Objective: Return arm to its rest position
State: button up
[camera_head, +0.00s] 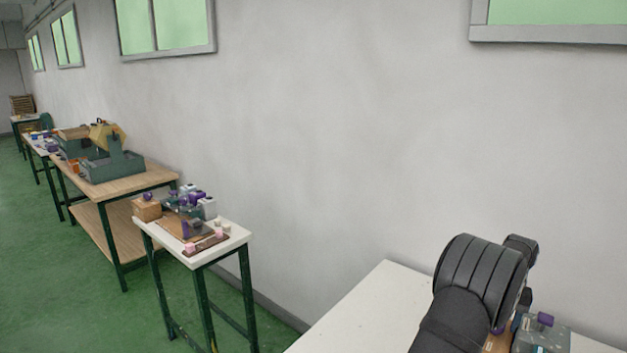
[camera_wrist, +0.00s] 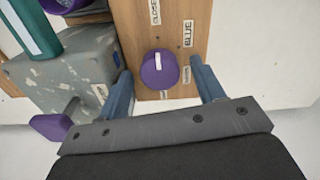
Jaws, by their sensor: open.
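My gripper (camera_wrist: 161,72) shows in the wrist view with its two blue-grey fingers spread wide and nothing held. A round purple knob (camera_wrist: 160,69) with a white mark sits on a wooden panel (camera_wrist: 190,18) and appears between the fingertips, with a gap on each side. How far the fingertips are from the panel I cannot tell. In the head view my black arm stands at the lower right over a white table (camera_head: 375,300), and the gripper is hidden there.
A worn grey box (camera_wrist: 75,72) is left of the panel, with a purple knob (camera_wrist: 52,127) and a dark teal piece (camera_wrist: 28,28) by it. The white table's left part is clear.

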jog(key=m, duration=0.5)
jog(key=shift+m, duration=0.3)
jog(key=m, duration=0.4)
jog(key=shift+m, duration=0.4)
jog(key=shift+o, duration=0.2)
jog(key=o, duration=0.8)
jog(key=s+r+m, duration=0.1)
jog(key=s+r, duration=0.1)
jog(key=s, duration=0.2)
jog(key=s+r+m+t, duration=0.1)
jog(key=s+r, duration=0.2)
jog(key=s, duration=0.1)
jog(key=s+d+r+m+t, duration=0.1)
jog(key=s+r+m, duration=0.1)
jog(key=s, duration=0.2)
jog(key=shift+s+r, duration=0.15)
jog(key=shift+s, duration=0.05)
jog(key=s+a+r+m+t+h, duration=0.1)
jog(key=s+a+r+m, duration=0.15)
jog(key=s, duration=0.35)
jog(key=s+a+r+m+t, duration=0.1)
jog(key=s+r+m, duration=0.2)
jog(key=s, duration=0.3)
jog(key=x, duration=0.9)
jog(key=shift+w+f, duration=0.25)
